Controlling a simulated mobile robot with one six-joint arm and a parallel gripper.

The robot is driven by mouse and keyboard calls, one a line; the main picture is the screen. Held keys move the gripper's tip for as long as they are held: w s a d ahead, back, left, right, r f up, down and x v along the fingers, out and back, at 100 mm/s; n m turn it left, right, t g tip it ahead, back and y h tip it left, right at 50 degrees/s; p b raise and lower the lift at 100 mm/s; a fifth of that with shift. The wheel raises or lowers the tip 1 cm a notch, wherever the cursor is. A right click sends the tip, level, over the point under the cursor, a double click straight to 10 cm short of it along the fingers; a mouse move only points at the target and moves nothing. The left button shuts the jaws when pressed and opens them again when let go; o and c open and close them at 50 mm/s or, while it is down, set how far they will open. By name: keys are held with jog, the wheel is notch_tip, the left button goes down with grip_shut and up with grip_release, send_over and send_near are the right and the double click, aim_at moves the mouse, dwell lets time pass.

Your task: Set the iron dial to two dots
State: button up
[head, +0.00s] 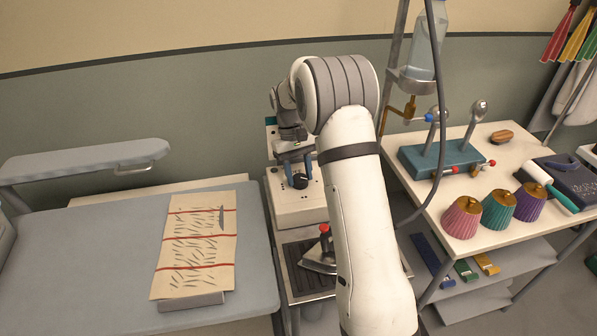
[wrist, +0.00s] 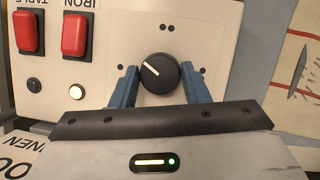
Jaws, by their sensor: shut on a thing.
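The iron dial (wrist: 158,74) is a round black knob with a white pointer line on a cream panel. Its pointer is turned to the upper left in the wrist view, between the mark on the left and the two dots (wrist: 166,27) at the top. My gripper (wrist: 158,69) has its blue fingers on either side of the dial and is shut on it. In the head view the dial (head: 300,181) shows at the front of the cream console (head: 300,209), with my gripper (head: 297,168) over it. Another mark (wrist: 203,70) lies right of the dial.
Two red switches, one marked IRON (wrist: 75,34) and one marked TABLE (wrist: 28,33), sit left of the dial. The iron (head: 321,257) rests below the console. A padded board (head: 100,255) with a printed cloth (head: 197,240) is on the left, a cluttered table (head: 424,190) on the right.

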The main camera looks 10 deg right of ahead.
jog(key=m+y, duration=0.1)
jog(key=m, duration=0.2)
jog(key=m+y, duration=0.1)
jog(key=m, duration=0.1)
jog(key=shift+d+m, duration=0.2)
jog(key=shift+m, duration=0.2)
jog(key=m+y, duration=0.1)
jog(key=m, duration=0.1)
jog(key=m+t+y, duration=0.1)
jog(key=m, duration=0.2)
jog(key=shift+s+d, duration=0.1)
jog(key=shift+m, duration=0.4)
jog(key=o, duration=1)
jog(key=shift+c, duration=0.2)
jog(key=b+v, duration=0.1)
jog(key=v, duration=0.6)
jog(key=shift+d+r, duration=0.15)
jog(key=shift+r, duration=0.15)
